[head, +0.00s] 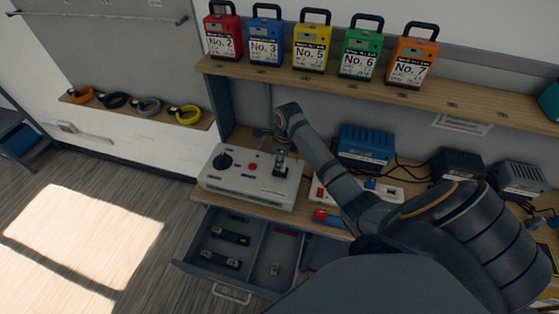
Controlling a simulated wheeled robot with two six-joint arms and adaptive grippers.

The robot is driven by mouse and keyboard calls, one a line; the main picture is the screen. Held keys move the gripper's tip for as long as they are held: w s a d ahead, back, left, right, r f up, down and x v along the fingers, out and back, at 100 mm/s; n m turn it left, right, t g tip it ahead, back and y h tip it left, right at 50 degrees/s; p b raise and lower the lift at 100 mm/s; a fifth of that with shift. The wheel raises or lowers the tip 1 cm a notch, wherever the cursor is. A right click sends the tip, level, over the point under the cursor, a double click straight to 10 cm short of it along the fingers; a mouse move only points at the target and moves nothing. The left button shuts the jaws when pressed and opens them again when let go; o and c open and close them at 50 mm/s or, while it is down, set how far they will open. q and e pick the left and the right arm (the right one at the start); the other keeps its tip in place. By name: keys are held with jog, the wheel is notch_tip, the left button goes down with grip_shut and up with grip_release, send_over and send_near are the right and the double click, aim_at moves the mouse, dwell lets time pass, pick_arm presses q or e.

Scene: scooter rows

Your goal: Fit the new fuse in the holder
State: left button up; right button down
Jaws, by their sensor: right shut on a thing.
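My right gripper (280,168) points down at the right part of the top of a pale grey box (245,192), which has a black knob and a red button. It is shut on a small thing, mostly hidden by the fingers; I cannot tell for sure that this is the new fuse. Whether it touches the box is unclear, and any fuse holder there is covered by the gripper. Below, an open drawer (190,262) holds two dark pieces with pale ends (220,258) on its left and a small brownish piece (275,268) in its middle compartment. My left gripper is not in view.
Five coloured, numbered battery packs (312,42) stand on the shelf (400,92) above. Coloured rings (148,105) lie on a left ledge.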

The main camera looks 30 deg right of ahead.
jog(key=shift+f, duration=1)
jog(key=c, duration=1.2)
grip_release()
jog(key=shift+f, duration=0.1)
jog(key=shift+o, duration=0.2)
jog(key=r, duration=0.8)
jog(key=s+d+r, duration=0.1)
jog(key=r, duration=0.3)
jog(key=shift+f, duration=0.1)
